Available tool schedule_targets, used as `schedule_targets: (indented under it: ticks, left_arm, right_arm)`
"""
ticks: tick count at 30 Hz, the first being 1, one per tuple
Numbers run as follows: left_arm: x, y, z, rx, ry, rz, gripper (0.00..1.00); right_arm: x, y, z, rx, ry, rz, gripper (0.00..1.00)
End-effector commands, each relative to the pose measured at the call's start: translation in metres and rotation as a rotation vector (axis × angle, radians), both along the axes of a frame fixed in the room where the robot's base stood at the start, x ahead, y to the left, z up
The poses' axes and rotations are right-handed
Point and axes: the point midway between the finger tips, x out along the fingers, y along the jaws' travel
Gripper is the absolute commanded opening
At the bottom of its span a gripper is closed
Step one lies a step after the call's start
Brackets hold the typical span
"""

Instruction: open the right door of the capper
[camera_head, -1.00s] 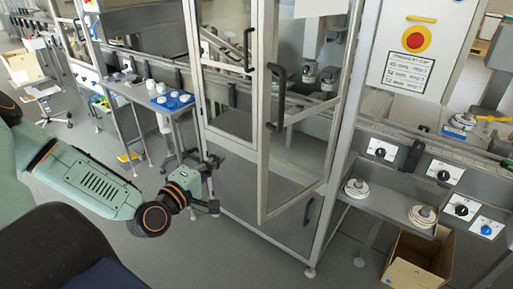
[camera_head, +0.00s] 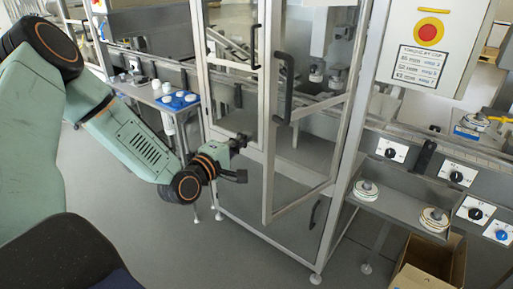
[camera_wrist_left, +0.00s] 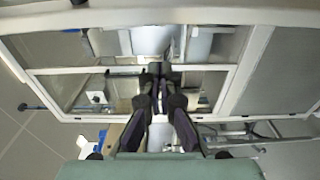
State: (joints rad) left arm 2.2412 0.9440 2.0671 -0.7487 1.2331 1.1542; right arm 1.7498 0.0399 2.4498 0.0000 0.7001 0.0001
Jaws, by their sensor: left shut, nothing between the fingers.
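The capper (camera_head: 208,95) is a tall metal-framed cabinet with clear panes. Its right door (camera_head: 268,180) stands partly open, its free left edge swung out towards me. A black handle (camera_head: 284,88) sits high on that edge. My left gripper (camera_head: 242,140) is shut and empty. In the head view it appears just left of the right door's free edge, well below the handle. I cannot tell if it touches the door. In the wrist view its fingers (camera_wrist_left: 160,76) meet in front of a framed pane. My right gripper is out of view.
The left door's handle (camera_head: 254,46) is left of the open door. A table with a blue tray (camera_head: 178,101) stands left. A control panel with knobs (camera_head: 457,176) and an open cardboard box (camera_head: 432,262) are right. The floor before the capper is clear.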

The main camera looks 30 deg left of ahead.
Motion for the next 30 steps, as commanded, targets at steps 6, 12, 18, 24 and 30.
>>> schedule_targets:
  ticks: [6, 12, 18, 24, 30]
  left_arm:
    - [0.021, -0.006, -0.002, 0.002, 0.003, -0.005, 0.00]
    - [0.011, -0.030, 0.000, 0.000, 0.001, -0.002, 0.00]
    - [0.007, -0.037, 0.000, 0.000, 0.001, 0.000, 0.00]
    - [0.007, -0.038, 0.000, 0.000, 0.001, 0.001, 0.00]
    - [0.008, -0.038, 0.000, 0.000, 0.001, 0.001, 0.00]
  right_arm:
    - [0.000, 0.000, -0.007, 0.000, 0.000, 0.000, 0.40]
    - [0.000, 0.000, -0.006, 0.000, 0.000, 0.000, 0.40]
    - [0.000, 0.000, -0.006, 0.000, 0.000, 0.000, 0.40]
    - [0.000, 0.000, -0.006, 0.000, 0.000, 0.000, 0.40]
    - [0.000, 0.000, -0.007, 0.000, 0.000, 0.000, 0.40]
